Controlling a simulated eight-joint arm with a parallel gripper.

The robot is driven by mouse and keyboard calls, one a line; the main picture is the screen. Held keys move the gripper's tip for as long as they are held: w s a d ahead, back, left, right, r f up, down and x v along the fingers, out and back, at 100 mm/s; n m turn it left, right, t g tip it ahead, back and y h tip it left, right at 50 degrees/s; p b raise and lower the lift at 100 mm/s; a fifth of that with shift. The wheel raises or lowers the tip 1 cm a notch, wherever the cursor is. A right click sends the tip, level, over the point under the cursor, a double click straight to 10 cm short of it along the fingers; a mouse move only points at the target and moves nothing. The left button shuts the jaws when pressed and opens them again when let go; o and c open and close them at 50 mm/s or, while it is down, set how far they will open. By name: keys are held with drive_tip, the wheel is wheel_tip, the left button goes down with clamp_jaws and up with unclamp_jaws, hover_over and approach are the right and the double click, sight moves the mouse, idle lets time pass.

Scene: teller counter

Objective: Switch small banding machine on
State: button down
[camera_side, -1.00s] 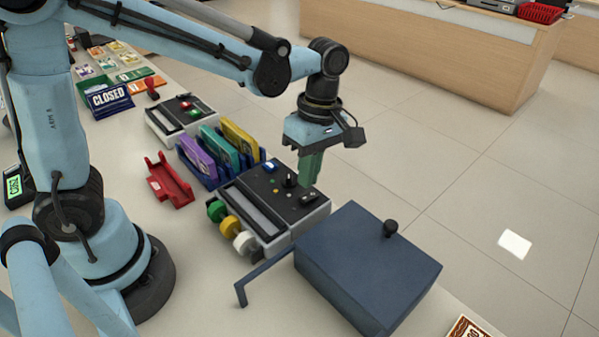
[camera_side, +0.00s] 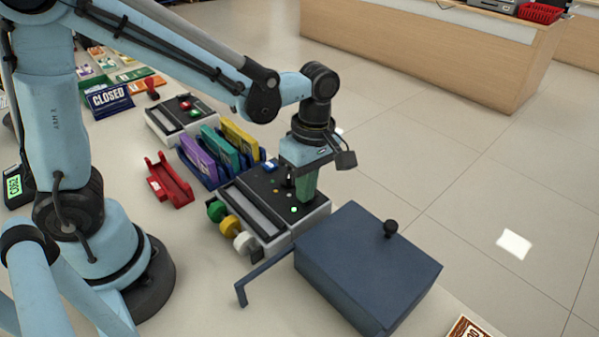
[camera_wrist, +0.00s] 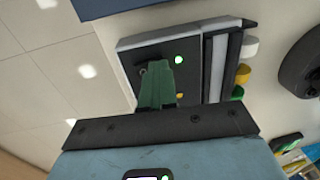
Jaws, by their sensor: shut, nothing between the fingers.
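The banding machine (camera_side: 262,215), a dark-topped box with a light body, a pale slot and green, yellow and white rolls on its front side, stands on the counter. It also shows in the wrist view (camera_wrist: 141,53). A small green light (camera_side: 294,209) glows on its top; the wrist view shows it just beside my fingertips (camera_wrist: 179,60). My gripper (camera_side: 303,200), with green fingers, is shut and empty, low over the right part of the machine's top. The fingers hide the rocker switch area, and I cannot tell whether they touch it.
A dark blue box (camera_side: 365,265) with a black knob and a bent arm stands close on the near right. Purple, teal and yellow holders (camera_side: 220,150), a red stand (camera_side: 168,182) and another machine with red and green buttons (camera_side: 180,118) lie behind to the left.

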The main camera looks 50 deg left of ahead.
drive_tip(key=shift+w+r, duration=0.1)
drive_tip(key=shift+w, duration=0.7)
wheel_tip(320, 180, up, 14)
drive_tip(key=w, duration=0.2)
idle(0.6)
drive_tip(key=shift+w, duration=0.1)
